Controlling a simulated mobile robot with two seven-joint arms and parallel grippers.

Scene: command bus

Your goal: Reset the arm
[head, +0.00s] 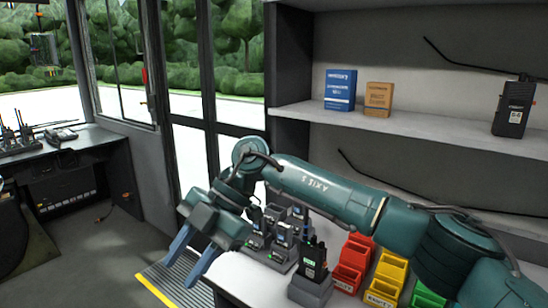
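My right arm (335,192), teal with "AXIS" lettering on a link, comes in from the lower right and reaches across the counter to the left. Its gripper (182,270) hangs at the lower middle-left, pointing down and to the left. Its two blue-grey fingers are apart with nothing between them. It is in front of the counter's left end, seen over the floor and a ridged step. My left arm and gripper are not in view.
Radios in chargers (280,232), a single radio (313,262) and red (350,275), yellow and green bins crowd the counter below the arm. A shelf (420,130) above holds a blue box (340,90), an orange box (378,98) and a black radio (513,108).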

